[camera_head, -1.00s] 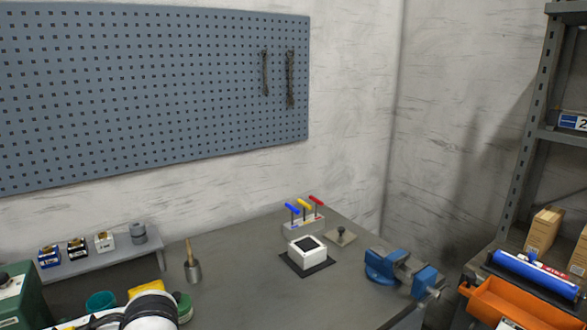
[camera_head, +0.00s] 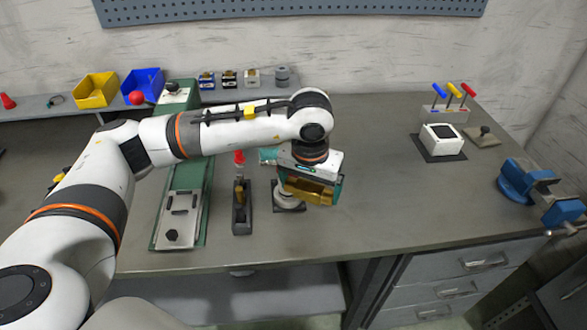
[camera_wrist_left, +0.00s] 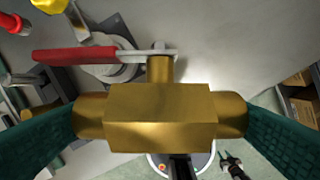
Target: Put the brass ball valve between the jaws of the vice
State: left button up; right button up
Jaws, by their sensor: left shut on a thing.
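The brass ball valve (camera_head: 308,192) is between the teal fingers of my left gripper (camera_head: 312,184), near the bench's middle. In the left wrist view the valve's brass body (camera_wrist_left: 160,117) spans between both finger pads, and its red lever (camera_wrist_left: 80,55) points left. The gripper is shut on the valve, which looks raised over a small round fixture (camera_head: 288,200) on a dark base. The blue vice (camera_head: 530,188) is at the bench's right end, well to the right of the gripper; its jaw gap is not clear. My right gripper is not in view.
A white block on a dark pad (camera_head: 442,140), a hex-key stand (camera_head: 445,113) and a small knobbed plate (camera_head: 482,136) stand left of the vice. A green machine (camera_head: 185,190) and a dark holder (camera_head: 241,207) are left of the gripper. The bench between gripper and vice is mostly clear.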

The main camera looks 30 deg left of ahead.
pick_arm(q)
jog(key=w+a+n+t+b, duration=0.1)
jog(key=w+a+t+b, duration=0.1)
jog(key=w, duration=0.8)
jog(key=x, duration=0.3)
jog(key=p+x, duration=0.1)
jog(key=shift+s+d+f, duration=0.15)
jog(key=shift+s+f, duration=0.1)
jog(key=shift+f, duration=0.25)
notch_tip(320, 180, down, 4)
jog(key=shift+f+p, duration=0.1)
jog(key=shift+p, duration=0.2)
jog(key=shift+f, duration=0.25)
jog(key=o, duration=1.1)
jog(key=shift+f, duration=0.15)
